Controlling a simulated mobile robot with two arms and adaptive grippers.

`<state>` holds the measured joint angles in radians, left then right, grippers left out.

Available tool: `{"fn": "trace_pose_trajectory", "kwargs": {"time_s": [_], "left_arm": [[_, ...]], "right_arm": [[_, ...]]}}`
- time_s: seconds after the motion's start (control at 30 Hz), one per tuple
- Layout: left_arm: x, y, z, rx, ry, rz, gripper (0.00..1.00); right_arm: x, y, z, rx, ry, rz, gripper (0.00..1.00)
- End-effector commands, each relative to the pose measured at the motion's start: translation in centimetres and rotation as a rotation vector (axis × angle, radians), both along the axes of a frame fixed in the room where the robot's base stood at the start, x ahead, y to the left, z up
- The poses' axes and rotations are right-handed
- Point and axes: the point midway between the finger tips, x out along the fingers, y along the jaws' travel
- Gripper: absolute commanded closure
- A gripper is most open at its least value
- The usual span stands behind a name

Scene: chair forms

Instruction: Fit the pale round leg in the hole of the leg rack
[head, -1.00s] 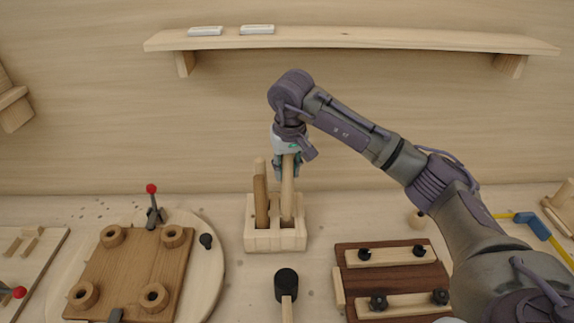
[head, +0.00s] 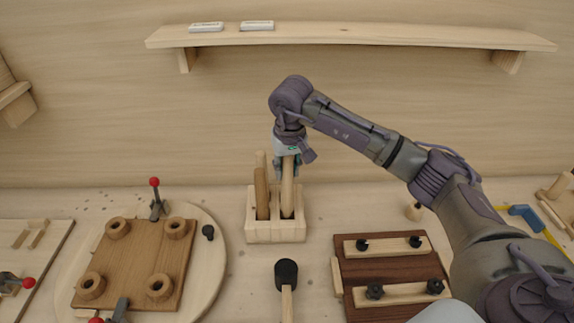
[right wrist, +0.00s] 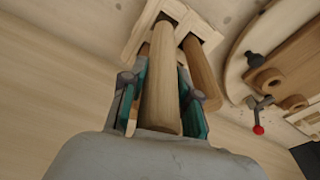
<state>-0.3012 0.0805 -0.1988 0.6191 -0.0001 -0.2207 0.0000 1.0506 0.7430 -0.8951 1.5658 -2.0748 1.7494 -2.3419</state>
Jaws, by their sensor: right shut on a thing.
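The pale round leg (head: 287,195) stands close to upright with its lower end in the right opening of the light wooden leg rack (head: 275,236). My right gripper (head: 288,168) is shut on the upper part of the leg from above. In the right wrist view the leg (right wrist: 162,98) lies between the teal finger pads, and its lower end runs into an opening of the rack (right wrist: 208,32). How deep it sits is hidden. My left gripper is out of view.
A round board with a brown plate (head: 140,262) and red-knobbed clamps (head: 155,183) lies left of the rack. A black-headed mallet (head: 286,273) lies in front. A dark board with pale strips (head: 392,265) lies right. A shelf (head: 350,36) spans the wall above.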

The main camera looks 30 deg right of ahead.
Motion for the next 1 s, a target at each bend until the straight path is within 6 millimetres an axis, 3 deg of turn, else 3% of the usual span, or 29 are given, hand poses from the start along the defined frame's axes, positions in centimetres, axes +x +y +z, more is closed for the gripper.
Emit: {"fn": "trace_pose_trajectory", "kwargs": {"time_s": [1.0], "left_arm": [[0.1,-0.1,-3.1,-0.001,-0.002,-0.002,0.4]], "right_arm": [[0.0,0.0,-4.8,0.001,-0.001,-0.001,1.0]]}}
